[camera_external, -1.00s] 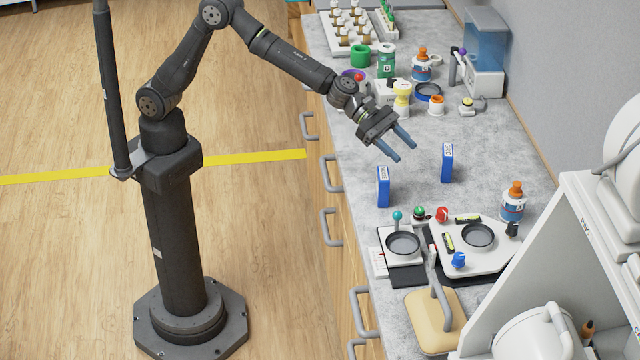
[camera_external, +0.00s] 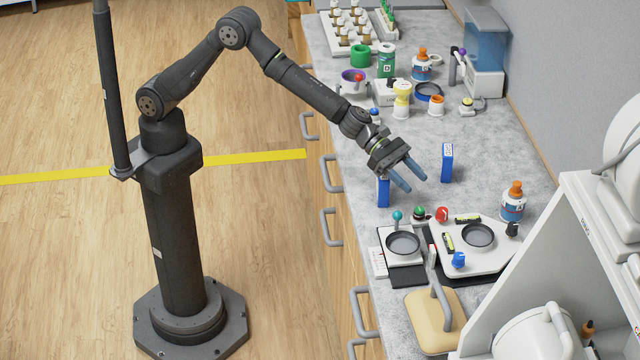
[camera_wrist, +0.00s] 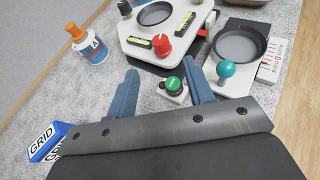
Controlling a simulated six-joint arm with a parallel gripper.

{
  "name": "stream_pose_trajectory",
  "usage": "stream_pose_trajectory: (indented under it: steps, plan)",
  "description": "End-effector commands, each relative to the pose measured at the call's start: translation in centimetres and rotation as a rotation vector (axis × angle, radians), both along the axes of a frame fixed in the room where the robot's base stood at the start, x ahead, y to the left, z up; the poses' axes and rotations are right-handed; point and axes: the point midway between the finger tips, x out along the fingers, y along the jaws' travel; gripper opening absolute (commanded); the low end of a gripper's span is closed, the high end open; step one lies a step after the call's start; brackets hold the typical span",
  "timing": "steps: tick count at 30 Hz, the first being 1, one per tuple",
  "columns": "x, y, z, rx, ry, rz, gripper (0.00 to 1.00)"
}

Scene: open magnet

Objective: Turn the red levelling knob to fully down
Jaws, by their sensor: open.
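My gripper (camera_external: 413,186) is open and empty above the counter, short of the knob. In the wrist view the blue fingers of my gripper (camera_wrist: 162,88) are spread, with the knob beyond them and a green button (camera_wrist: 173,85) showing between them. A blue knob (camera_external: 458,260) and a black knob (camera_external: 512,230) sit on other corners.
A teal-knobbed device with a dish (camera_external: 403,243) stands left of the platform. Blue boxes (camera_external: 447,163) and (camera_external: 383,192) stand near my gripper. An orange-capped bottle (camera_external: 513,203) stands at the right. Bare counter lies between the boxes.

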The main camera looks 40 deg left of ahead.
Motion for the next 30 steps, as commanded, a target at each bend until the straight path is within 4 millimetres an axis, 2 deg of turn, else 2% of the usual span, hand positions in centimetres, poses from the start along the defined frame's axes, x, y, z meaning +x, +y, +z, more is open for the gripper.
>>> stream_pose_trajectory:
  steps: [9,18,24,30]
  plan:
    - [-0.6,-4.9,-2.1,0.000,-0.001,-0.002,0.48]
    - [-1.0,-8.6,-3.7,-0.001,-0.001,0.000,0.48]
    - [-1.2,-10.2,-4.3,0.000,-0.001,-0.001,0.48]
    - [-1.2,-10.9,-4.5,-0.001,-0.001,0.000,0.48]
